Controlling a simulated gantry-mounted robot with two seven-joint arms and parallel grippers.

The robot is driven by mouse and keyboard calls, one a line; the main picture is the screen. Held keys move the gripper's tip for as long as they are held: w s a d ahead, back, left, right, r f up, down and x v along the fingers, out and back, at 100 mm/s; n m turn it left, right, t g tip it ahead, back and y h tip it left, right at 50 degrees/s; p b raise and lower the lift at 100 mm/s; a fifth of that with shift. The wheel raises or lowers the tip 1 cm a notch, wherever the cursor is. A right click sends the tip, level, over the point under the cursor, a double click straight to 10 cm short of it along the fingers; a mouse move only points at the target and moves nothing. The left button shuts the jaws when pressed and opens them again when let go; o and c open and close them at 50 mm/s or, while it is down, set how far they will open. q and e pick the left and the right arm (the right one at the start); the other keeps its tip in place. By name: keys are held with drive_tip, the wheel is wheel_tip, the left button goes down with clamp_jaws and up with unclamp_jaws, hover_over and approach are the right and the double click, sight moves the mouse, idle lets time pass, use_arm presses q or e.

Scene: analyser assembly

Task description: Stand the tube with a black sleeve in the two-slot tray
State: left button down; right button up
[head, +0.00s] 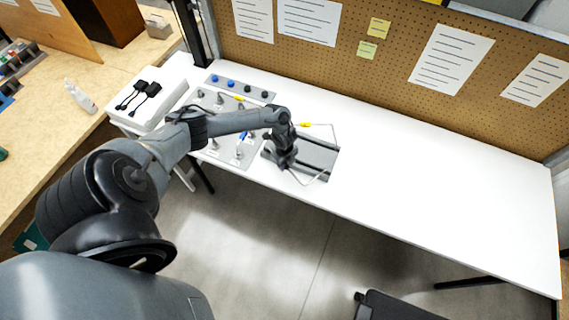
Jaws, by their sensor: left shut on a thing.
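My left gripper (283,160) points down over the left part of the dark grey two-slot tray (318,158) on the white table. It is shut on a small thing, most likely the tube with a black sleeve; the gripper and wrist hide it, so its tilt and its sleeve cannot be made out. Whether it touches the tray cannot be told. The tray's right part shows and looks empty. A thin pale wire-like frame runs around the tray, with a yellow piece at its back. My right gripper is not in view.
A grey board (215,103) with several small upright fittings lies left of the tray, partly behind my arm. A strip (240,87) with blue and black knobs lies behind it. A white box (150,98) bears black connectors. The table's right (440,185) is clear.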

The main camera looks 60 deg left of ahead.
use_arm(q)
drive_tip(key=shift+f, duration=0.3)
idle(0.4)
drive_tip(key=c, duration=0.9)
unclamp_jaws()
drive_tip(key=shift+o, duration=0.2)
wheel_tip(320, 180, up, 9)
drive_tip(key=shift+r+p, duration=0.1)
drive_tip(key=shift+p, duration=0.45)
drive_tip(key=shift+r, duration=0.8)
